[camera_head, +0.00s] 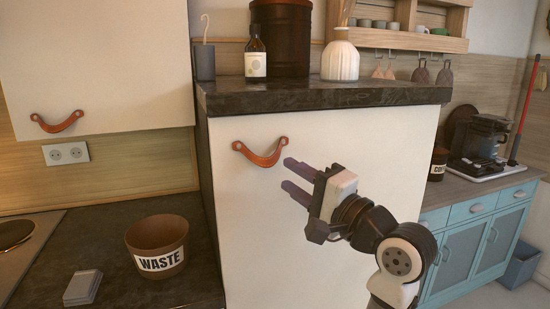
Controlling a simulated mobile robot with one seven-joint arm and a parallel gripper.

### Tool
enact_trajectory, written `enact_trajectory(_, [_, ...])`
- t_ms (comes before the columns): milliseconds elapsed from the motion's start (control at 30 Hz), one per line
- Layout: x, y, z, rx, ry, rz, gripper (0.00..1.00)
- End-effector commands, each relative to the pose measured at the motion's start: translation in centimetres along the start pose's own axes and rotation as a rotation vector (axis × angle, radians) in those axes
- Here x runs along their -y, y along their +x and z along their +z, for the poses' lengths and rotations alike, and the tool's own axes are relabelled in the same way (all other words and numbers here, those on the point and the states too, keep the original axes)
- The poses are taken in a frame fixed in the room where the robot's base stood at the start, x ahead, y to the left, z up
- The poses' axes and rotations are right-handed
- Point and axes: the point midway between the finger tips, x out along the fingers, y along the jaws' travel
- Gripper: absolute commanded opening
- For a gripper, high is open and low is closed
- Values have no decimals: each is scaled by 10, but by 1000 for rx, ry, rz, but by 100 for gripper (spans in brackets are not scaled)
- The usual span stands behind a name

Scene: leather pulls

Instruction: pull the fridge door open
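The fridge door (315,200) is a white front panel under a dark stone top, and it looks shut. Its leather pull (262,157) is an orange-brown strap that sags between two fixing points near the upper left of the door. My gripper (290,177) is just to the right of and slightly below the pull, with its two dark fingers pointing left towards it. The fingers are apart with a gap between them, and nothing shows in the gap. The fingers look clear of the strap, though the exact depth is hard to tell.
A brown waste bin (157,246) stands on the dark counter at left, near a small grey block (83,287). A white upper cabinet (90,60) has a similar pull (57,122). A bottle (255,55) and white vase (340,58) stand on the dark top (325,95). Blue cabinets (470,245) are at right.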

Motion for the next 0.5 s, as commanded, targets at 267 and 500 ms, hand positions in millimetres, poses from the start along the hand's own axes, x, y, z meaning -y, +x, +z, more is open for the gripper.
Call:
enact_trajectory(267, [1,47,0,2,1,1,34])
enact_trajectory(500, [0,59,0,0,-1,1,34])
